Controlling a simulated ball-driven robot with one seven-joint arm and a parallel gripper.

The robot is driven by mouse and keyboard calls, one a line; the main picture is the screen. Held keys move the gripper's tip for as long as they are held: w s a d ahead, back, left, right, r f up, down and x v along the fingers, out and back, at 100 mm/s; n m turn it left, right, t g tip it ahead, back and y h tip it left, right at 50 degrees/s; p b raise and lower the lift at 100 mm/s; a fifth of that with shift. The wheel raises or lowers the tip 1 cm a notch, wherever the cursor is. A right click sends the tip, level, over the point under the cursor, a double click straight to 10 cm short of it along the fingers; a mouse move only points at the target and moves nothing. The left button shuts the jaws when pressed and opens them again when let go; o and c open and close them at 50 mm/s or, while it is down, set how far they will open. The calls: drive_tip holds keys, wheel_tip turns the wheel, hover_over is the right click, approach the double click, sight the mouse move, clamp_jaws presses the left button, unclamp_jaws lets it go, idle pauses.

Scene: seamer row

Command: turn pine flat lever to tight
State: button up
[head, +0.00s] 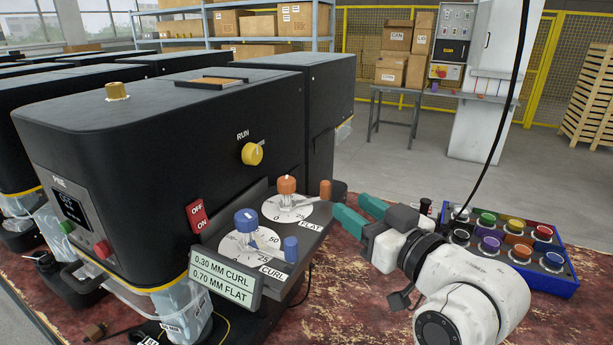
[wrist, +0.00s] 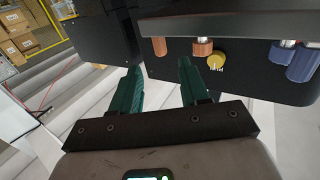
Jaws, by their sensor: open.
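The black seamer labelled PINE (head: 130,150) has a FLAT dial (head: 275,213) on its side shelf, topped by an orange knob (head: 287,185). The flat lever's orange handle (head: 326,189) stands at the dial's right, near the shelf's outer edge. In the wrist view the orange handle (wrist: 159,46) is just beyond and between the fingertips, beside the orange knob (wrist: 202,46). My gripper (head: 352,206) is open and empty, its teal fingers pointing at the handle from the right, apart from it. No "tight" mark is readable.
The CURL dial (head: 238,250) with blue knob (head: 246,220) and blue lever handle (head: 290,248) is in front. A sign (head: 225,278) reads 0.30 MM CURL, 0.70 MM FLAT. A yellow RUN knob (head: 252,153) is above. A blue tray (head: 563,285) of coloured knobs stands right.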

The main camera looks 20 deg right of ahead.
sight(329, 188)
drive_tip(key=p+x, duration=0.2)
drive_tip(key=x, duration=0.9)
drive_tip(key=shift+r, duration=0.15)
clamp_jaws()
idle(0.4)
